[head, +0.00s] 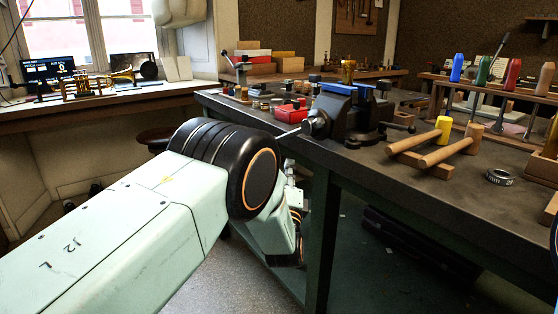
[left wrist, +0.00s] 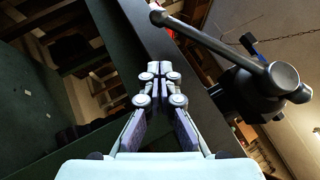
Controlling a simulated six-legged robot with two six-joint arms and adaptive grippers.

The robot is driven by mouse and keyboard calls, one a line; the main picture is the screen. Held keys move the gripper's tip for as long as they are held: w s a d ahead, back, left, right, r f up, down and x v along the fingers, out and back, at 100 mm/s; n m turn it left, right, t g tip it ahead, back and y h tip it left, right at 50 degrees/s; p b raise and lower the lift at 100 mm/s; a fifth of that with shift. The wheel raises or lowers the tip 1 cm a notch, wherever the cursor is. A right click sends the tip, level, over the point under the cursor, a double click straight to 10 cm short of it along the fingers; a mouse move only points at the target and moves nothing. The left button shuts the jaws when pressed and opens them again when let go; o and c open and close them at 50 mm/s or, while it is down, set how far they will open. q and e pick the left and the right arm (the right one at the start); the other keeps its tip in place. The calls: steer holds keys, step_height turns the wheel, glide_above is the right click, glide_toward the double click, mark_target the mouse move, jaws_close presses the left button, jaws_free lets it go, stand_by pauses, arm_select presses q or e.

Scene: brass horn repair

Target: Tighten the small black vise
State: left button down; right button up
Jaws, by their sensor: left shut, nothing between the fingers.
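The small black vise (head: 342,114) with blue jaw pads stands at the near edge of the dark workbench. Its screw end and handle point toward my left arm. In the left wrist view the vise (left wrist: 258,88) is at the right, with its handle bar (left wrist: 212,40) slanting up to the left above my fingertips. My left gripper (left wrist: 160,73) is shut and empty, beside the bench edge and apart from the handle. In the head view my left arm hides most of this gripper. My right gripper is not seen.
A stool (head: 154,138) stands beyond my arm. The floor left of the bench is free.

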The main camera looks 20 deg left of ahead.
arm_select(q)
steer(key=w+a+r, duration=0.1)
steer(key=w+a+r+b, duration=0.1)
steer(key=w+a, duration=0.1)
steer(key=shift+w+a+r, duration=0.1)
steer(key=shift+a+r, duration=0.15)
steer(key=shift+r, duration=0.1)
steer(key=shift+a+r, duration=0.1)
steer(key=shift+r, duration=0.05)
